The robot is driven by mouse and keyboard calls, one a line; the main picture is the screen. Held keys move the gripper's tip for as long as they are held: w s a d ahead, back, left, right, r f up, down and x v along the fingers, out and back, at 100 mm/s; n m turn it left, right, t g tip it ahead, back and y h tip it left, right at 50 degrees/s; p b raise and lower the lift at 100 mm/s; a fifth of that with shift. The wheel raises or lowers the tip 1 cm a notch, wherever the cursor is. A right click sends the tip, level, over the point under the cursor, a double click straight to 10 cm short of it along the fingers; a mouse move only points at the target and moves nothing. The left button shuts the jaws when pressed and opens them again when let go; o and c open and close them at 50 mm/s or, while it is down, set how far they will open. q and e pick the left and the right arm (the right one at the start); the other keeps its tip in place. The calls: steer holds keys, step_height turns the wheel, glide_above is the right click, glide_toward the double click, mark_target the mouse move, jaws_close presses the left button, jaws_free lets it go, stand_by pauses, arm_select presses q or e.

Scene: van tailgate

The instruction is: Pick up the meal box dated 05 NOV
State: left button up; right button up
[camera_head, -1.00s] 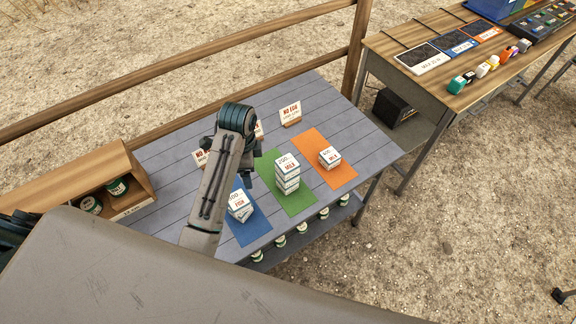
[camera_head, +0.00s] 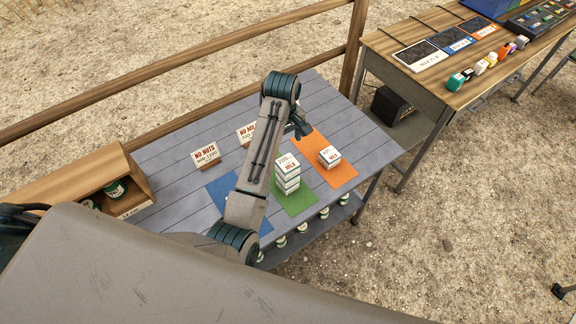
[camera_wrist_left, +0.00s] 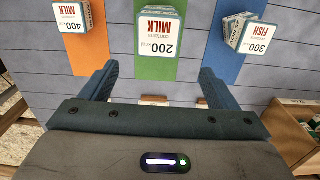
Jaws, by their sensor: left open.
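Several white meal boxes are stacked on the green mat (camera_head: 293,203). The stack (camera_head: 287,172) has a top label reading 200 kcal, MILK, and shows in the left wrist view (camera_wrist_left: 160,32). A 400 kcal MILK box (camera_head: 330,157) is on the orange mat (camera_head: 341,177), also in the left wrist view (camera_wrist_left: 72,17). A 300 kcal FISH box (camera_wrist_left: 247,36) is on the blue mat (camera_wrist_left: 224,62); my left arm hides it in the head view. My right gripper is out of view.
Signs NO NUTS (camera_head: 206,155) and NO MILK (camera_head: 246,134) stand behind the mats. A wooden shelf box (camera_head: 150,196) with jars is at left. Several jars (camera_head: 324,213) line a lower ledge. A second table (camera_head: 470,95) stands at right.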

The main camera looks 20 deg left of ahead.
mark_target(287, 162)
arm_select(q)
step_height(287, 162, down, 5)
steer(key=shift+f+p, duration=0.1)
steer(key=shift+p, duration=0.65)
steer(key=f+p, duration=0.2)
steer(key=f, duration=0.1)
steer(key=d+f, duration=0.1)
steer(key=shift+s+d+f+p, duration=0.1)
steer(key=shift+s+f+p, duration=0.2)
steer(key=shift+f+p, duration=0.1)
steer(key=shift+f, duration=0.35)
steer(key=shift+w, duration=0.1)
steer(key=c, duration=1.2)
